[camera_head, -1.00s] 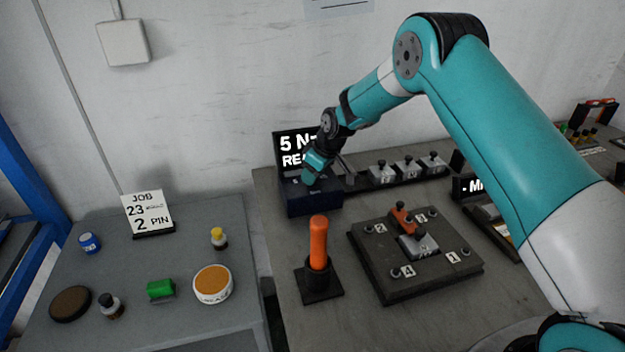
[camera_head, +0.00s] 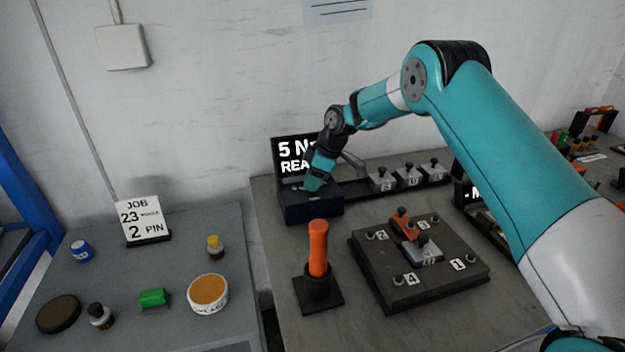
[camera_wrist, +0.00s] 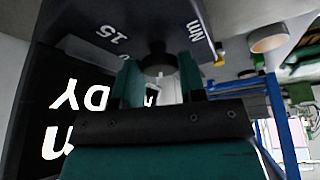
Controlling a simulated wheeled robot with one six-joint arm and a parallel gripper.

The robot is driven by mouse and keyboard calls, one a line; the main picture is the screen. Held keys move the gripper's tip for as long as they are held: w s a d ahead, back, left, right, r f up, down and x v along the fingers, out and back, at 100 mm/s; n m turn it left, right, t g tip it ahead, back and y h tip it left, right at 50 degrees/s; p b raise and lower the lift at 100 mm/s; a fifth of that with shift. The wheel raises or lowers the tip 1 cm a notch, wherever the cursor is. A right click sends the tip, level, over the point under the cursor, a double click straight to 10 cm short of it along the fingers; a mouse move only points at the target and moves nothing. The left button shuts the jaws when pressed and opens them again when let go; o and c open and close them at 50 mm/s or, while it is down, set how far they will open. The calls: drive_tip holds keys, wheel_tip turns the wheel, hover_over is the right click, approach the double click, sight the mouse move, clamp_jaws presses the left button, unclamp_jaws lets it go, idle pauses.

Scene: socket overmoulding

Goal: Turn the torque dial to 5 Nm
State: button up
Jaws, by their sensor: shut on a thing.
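The torque unit is a dark blue box (camera_head: 314,212) at the back left of the bench. The display (camera_head: 290,150) behind it is partly covered by my arm; it shows "5 N…" and "REA…". In the wrist view the display (camera_wrist: 75,115) is upside down, with "ADY" legible. My gripper (camera_head: 314,183) points down onto the box top. In the wrist view my gripper (camera_wrist: 160,78) has its two teal fingers on either side of the dark round dial (camera_wrist: 158,62), shut on it. "15" and "Nm" markings show on the panel around the dial. The dial's pointer is hidden.
An orange-handled tool (camera_head: 318,250) stands in a holder in front of the box. A dark fixture plate (camera_head: 375,285) lies to its right. A rail with several metal blocks (camera_head: 410,178) runs right of the box. A job card (camera_head: 140,220) stands on the left table.

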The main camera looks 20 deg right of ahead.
drive_tip(key=o, duration=0.9)
drive_tip(key=b+v, duration=0.1)
drive_tip(key=v, duration=1.6)
drive_tip(key=shift+d+r, duration=0.2)
drive_tip(key=shift+s, duration=0.1)
